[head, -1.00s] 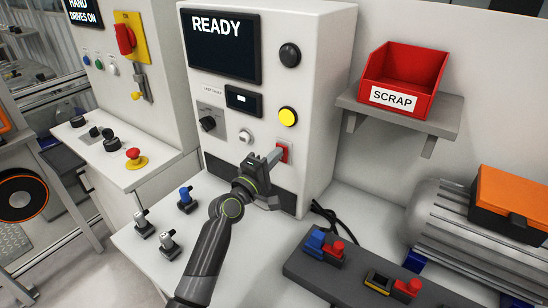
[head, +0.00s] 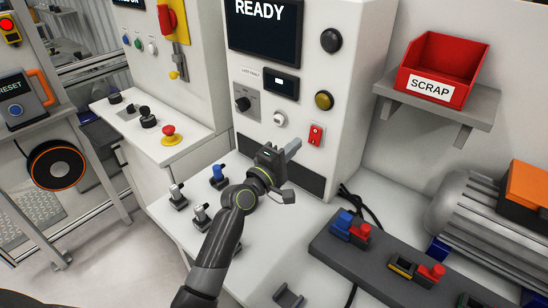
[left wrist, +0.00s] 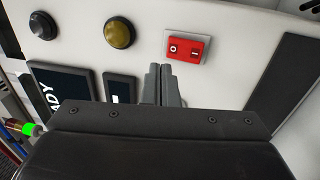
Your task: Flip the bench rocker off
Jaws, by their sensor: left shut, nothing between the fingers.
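The red bench rocker (head: 316,134) sits on the front of the white cabinet, below a round amber lamp (head: 324,100) that looks unlit. In the left wrist view the rocker (left wrist: 187,48) shows its O and I marks; I cannot tell which side is pressed in. My left gripper (head: 294,147) is shut and empty, just left of and below the rocker in the head view, apart from it. In the left wrist view its fingertips (left wrist: 161,70) point at the panel beside the rocker. My right gripper is not in view.
The cabinet also carries a READY screen (head: 264,28), a black knob (head: 242,104) and a white button (head: 279,118). Toggle levers stand on the bench left of my arm. A red SCRAP bin (head: 443,66) sits on a shelf at right, above a motor (head: 470,215).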

